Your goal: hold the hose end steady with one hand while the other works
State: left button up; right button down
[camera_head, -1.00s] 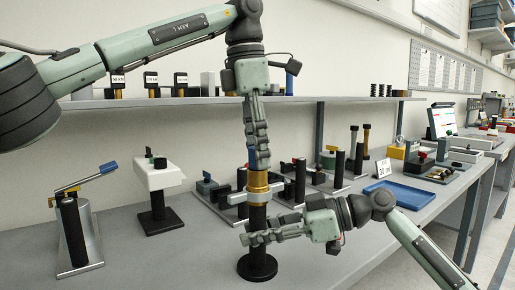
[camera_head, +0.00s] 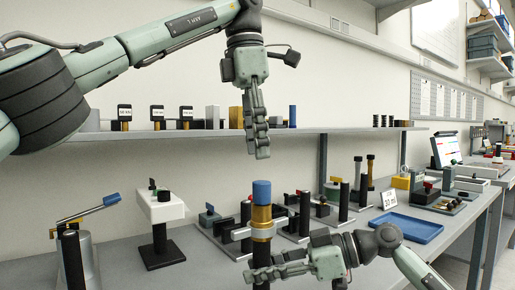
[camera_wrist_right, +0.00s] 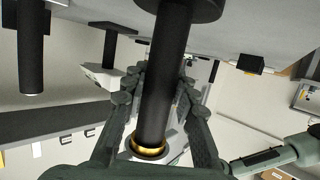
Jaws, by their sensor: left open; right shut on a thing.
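A black upright post (camera_head: 262,251) stands on the bench with a grey collar (camera_head: 262,231), a gold fitting (camera_head: 262,214) and a blue cap (camera_head: 262,191) at its top. I cannot tell for sure which part is the hose end. My right gripper (camera_head: 258,273) is shut on the black post below the collar. In the right wrist view, its fingers (camera_wrist_right: 158,85) flank the post (camera_wrist_right: 168,60), and a gold ring (camera_wrist_right: 149,148) shows near the palm. My left gripper (camera_head: 260,150) is open and empty, pointing down above the blue cap with a gap between them.
A lever stand (camera_head: 78,235) and a white-topped stand (camera_head: 160,208) are at left. Several small fixtures crowd the bench behind the post. A blue tray (camera_head: 406,227) lies at right, beside a small sign (camera_head: 390,199). A shelf (camera_head: 330,130) with small items runs behind my left gripper.

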jog(key=c, duration=1.1)
grip_release()
